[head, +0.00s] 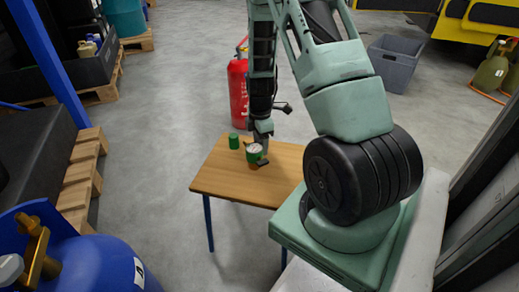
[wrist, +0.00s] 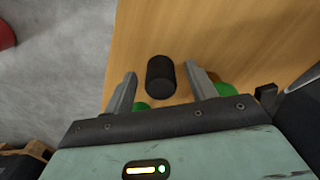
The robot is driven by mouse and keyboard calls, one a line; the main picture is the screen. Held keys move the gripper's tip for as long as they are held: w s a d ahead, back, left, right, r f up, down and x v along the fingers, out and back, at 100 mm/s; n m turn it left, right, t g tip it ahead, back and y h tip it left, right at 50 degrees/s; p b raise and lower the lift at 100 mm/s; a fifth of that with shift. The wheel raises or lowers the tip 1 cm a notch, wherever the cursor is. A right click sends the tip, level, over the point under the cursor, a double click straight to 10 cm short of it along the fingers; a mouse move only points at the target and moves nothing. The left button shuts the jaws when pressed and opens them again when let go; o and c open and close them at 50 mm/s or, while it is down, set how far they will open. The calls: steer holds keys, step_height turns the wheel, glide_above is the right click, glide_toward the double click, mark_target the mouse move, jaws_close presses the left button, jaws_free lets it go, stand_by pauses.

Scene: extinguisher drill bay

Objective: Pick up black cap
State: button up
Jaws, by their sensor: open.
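The black cap (wrist: 160,77) is a short dark cylinder on the wooden table (head: 222,180). In the wrist view it appears between the two fingers of my gripper (wrist: 161,72), with a gap on each side. The gripper is open and holds nothing. Whether the fingertips are down at the cap's height or still above it, I cannot tell. In the head view my gripper is over the table, and the cap cannot be clearly told apart from the dark gripper parts.
A green cylinder (head: 233,141) and a green item with a white round face (head: 254,152) stand on the table close to my gripper. A red extinguisher (head: 238,92) stands on the floor behind. The table's near left part is clear.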

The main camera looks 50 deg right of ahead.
steer(key=shift+f, duration=0.15)
steer(key=c, duration=1.1)
steer(key=shift+o, duration=0.2)
step_height(320, 180, up, 10)
steer(key=p, duration=0.4)
